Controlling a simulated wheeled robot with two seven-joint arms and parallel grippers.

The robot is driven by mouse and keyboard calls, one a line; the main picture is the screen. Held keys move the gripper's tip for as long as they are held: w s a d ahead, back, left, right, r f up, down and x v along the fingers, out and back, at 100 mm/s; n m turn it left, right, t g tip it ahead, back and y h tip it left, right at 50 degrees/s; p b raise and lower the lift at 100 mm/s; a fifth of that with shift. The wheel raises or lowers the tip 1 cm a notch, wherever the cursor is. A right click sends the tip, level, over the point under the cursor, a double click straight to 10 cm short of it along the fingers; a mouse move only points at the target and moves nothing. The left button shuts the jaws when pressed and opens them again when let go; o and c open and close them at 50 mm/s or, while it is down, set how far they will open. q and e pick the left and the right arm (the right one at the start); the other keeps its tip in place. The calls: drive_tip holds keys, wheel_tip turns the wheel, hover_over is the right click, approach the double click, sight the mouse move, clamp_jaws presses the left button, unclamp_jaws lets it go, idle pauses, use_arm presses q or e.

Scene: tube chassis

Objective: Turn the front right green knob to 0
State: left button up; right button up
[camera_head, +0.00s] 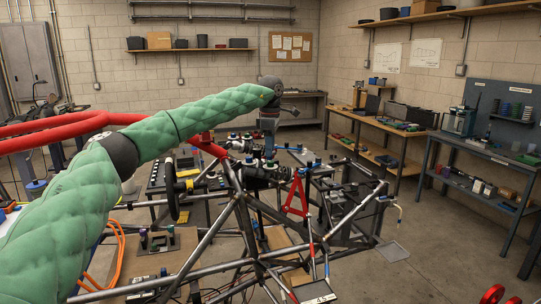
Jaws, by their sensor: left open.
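My left arm reaches in from the left in a green padded sleeve and bends down at a dark wrist. My left gripper (269,140) hangs at the arm's end, above the far part of the tube chassis (243,225). It is open, small in the picture, and its fingertips blend into the dark parts behind. I cannot make out the front right green knob or its setting. Small green and blue spots show on parts around the gripper, but I cannot tell if any is a knob. My right gripper is not in view.
A red triangular frame (295,197) stands on the chassis to the right of the gripper. A red tube (60,130) crosses at the left. A wooden-topped bench (377,122) and a dark workbench (478,152) stand at the right. Open floor lies between them and the chassis.

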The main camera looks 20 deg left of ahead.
sight(270, 162)
use_arm(q)
drive_tip(key=f, duration=0.2)
drive_tip(key=f+p, duration=0.1)
drive_tip(key=shift+w+a+f, duration=0.1)
drive_tip(key=shift+w+f, duration=0.1)
drive_tip(key=shift+w, duration=0.05)
drive_tip(key=shift+s+f, duration=0.2)
drive_tip(key=shift+f, duration=0.3)
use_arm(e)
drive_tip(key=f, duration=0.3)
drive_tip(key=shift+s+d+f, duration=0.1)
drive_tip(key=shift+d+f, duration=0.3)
use_arm(q)
drive_tip(key=shift+w, duration=0.1)
drive_tip(key=shift+c, duration=0.5)
clamp_jaws()
